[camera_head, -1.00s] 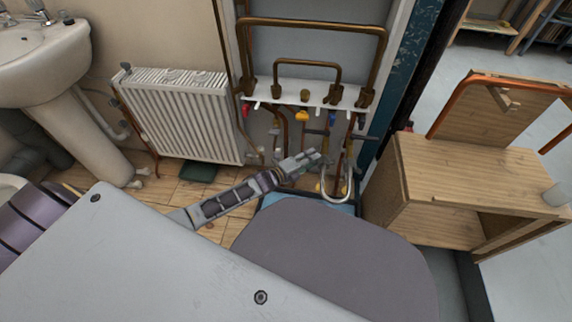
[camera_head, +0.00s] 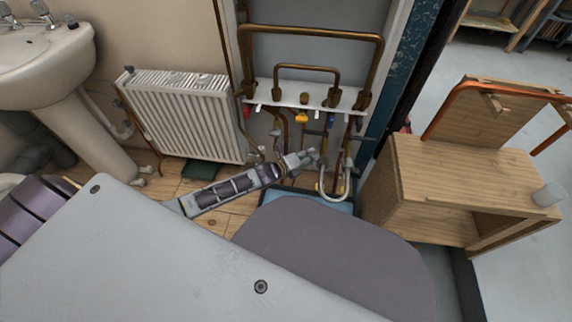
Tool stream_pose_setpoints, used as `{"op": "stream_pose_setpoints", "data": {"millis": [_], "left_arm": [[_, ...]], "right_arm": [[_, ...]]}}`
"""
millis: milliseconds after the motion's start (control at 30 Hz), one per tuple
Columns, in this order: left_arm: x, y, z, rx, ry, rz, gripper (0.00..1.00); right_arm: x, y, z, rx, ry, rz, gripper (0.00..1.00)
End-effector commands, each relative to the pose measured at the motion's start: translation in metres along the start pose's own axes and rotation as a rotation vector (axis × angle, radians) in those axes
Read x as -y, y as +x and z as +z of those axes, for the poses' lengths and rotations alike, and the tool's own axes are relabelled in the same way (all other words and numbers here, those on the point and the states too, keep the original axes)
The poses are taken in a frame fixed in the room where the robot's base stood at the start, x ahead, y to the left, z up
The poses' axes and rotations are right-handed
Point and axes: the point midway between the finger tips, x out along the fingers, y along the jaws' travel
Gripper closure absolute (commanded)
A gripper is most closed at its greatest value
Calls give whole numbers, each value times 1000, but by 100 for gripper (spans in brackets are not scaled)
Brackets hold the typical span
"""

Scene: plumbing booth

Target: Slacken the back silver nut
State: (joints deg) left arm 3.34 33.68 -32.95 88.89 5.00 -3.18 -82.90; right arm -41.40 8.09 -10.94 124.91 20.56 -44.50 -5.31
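My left gripper (camera_head: 307,158) reaches in from the left to the lower part of the pipework (camera_head: 330,148) on the wall. Its fingers are small and overlap the pipes, so I cannot tell whether they are open or shut, or touching anything. A pale curved pipe (camera_head: 336,196) hangs just right of the gripper. The back silver nut is too small to make out among the fittings near the gripper. My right gripper is not in view.
A white radiator (camera_head: 185,115) and a washbasin (camera_head: 45,62) stand to the left. A wooden cabinet (camera_head: 465,180) with a cup (camera_head: 548,194) on it stands to the right. A blue tray (camera_head: 330,202) lies below the pipes. My own body fills the foreground.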

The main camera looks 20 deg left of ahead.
Motion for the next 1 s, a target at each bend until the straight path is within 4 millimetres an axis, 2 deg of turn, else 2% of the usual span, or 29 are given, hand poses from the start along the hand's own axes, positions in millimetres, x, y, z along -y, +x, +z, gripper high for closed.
{"op": "stream_pose_setpoints", "data": {"millis": [1000], "left_arm": [[1,-87,1,1,-1,-1,65]], "right_arm": [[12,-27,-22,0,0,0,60]]}}
